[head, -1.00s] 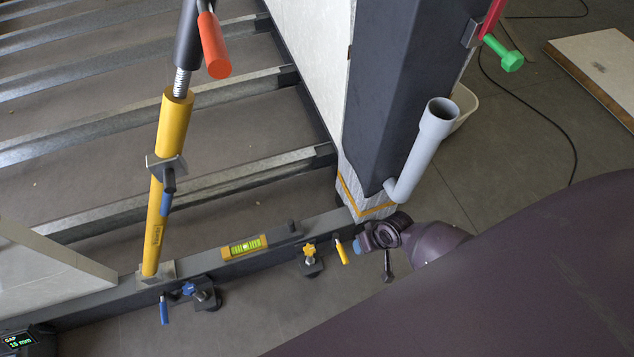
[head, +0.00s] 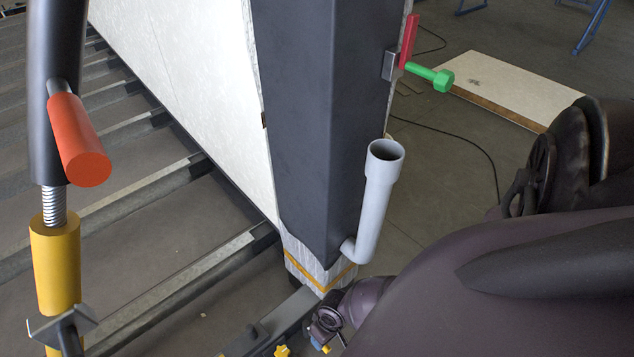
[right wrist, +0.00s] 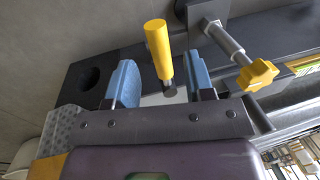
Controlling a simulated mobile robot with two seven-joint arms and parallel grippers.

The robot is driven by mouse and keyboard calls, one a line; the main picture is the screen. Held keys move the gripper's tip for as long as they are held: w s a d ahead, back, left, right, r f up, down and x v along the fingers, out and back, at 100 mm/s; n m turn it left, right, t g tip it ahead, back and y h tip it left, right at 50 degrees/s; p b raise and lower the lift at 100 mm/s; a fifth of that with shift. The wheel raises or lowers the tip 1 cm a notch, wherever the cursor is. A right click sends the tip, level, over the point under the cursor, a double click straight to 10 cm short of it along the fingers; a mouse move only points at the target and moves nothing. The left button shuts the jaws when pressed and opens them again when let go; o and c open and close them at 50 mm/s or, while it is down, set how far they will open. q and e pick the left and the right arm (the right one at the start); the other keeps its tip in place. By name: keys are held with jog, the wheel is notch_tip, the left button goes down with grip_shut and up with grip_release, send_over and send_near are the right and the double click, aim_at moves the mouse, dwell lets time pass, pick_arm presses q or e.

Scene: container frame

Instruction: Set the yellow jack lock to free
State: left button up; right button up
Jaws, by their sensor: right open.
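In the right wrist view, the yellow jack lock's handle (right wrist: 158,45) hangs between the two blue fingers of my right gripper (right wrist: 161,80). Gaps show on both sides of the handle, so the gripper is open around it, not clamped. A yellow star knob (right wrist: 258,75) on a grey rod sits just right of the fingers. In the head view, the star knob (head: 282,351) shows at the bottom edge, with my right gripper (head: 322,345) close to its right. The handle is hard to make out there. My left gripper is not in view.
A dark post (head: 318,120) with a grey pipe (head: 375,190) stands close above my right gripper. A yellow prop (head: 55,265) with an orange handle (head: 80,140) stands at the left. A pale panel (head: 500,83) lies behind.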

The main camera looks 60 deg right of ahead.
jog(key=shift+s+a+f+b, duration=0.1)
jog(key=shift+f+b, duration=0.15)
jog(key=shift+f, duration=0.35)
jog(key=shift+s+a+f+b, duration=0.1)
jog(key=shift+f+b, duration=0.1)
jog(key=shift+f, duration=0.35)
jog(key=shift+w+a+f, duration=0.1)
jog(key=shift+w+f, duration=0.2)
jog(key=shift+c, duration=0.4)
grip_shut()
